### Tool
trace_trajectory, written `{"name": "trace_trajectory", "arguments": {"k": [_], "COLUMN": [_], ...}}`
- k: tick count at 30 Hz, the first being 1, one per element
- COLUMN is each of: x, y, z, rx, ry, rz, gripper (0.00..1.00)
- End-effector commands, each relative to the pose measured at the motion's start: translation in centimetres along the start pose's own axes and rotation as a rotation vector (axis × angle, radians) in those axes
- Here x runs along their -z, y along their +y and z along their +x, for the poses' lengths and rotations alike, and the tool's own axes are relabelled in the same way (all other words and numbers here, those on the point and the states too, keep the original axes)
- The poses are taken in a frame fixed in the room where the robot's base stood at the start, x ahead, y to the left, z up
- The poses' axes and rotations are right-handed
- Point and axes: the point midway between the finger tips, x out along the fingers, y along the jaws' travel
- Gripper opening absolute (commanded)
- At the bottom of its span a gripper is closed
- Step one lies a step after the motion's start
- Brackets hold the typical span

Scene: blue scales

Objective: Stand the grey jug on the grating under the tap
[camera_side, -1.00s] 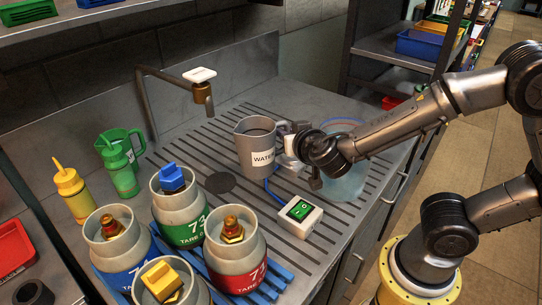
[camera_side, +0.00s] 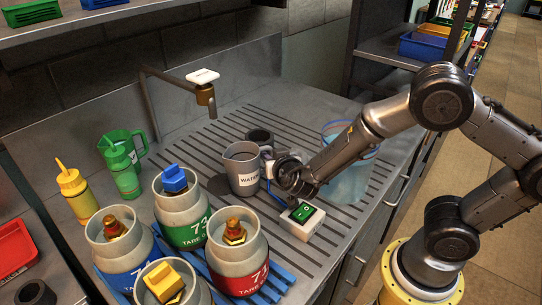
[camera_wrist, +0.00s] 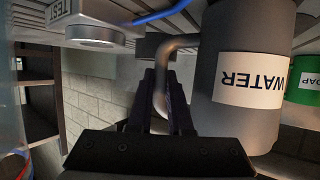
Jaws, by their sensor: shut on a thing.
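The grey jug (camera_side: 243,174) with a WATER label is upright over the slotted metal grating (camera_side: 312,142), right of and nearer than the tap (camera_side: 206,94). The tap has a white top and a downward spout; the jug is not directly under it. My gripper (camera_side: 282,174) is at the jug's right side. In the wrist view my gripper (camera_wrist: 162,95) is shut on the jug's curved handle (camera_wrist: 164,88), beside the jug body (camera_wrist: 240,85), which appears upside down. I cannot tell whether the jug's base touches the grating.
Several gas cylinders (camera_side: 183,208) stand on a blue rack at the front left. A green jug (camera_side: 122,150) and a yellow bottle (camera_side: 74,190) are at left. A dark ring (camera_side: 260,136) lies behind the jug.

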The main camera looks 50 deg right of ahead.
Motion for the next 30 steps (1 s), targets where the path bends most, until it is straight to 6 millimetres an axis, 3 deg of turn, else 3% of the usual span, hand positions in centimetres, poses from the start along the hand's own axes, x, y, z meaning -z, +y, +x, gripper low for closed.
{"name": "trace_trajectory", "arguments": {"k": [11,12,16,26,30], "x": [-0.7,-0.7,-0.8,-0.8,-0.3], "y": [0.0,0.1,0.1,0.2,0.1], "z": [0.2,0.2,0.2,0.1,-0.8], "rx": [-0.001,-0.001,-0.002,-0.003,0.001], "ry": [-0.001,-0.002,-0.004,-0.007,-0.006], "rz": [-0.001,-0.002,-0.004,-0.008,-0.009], "gripper": [0.00,0.25,0.48,0.48,0.48]}}
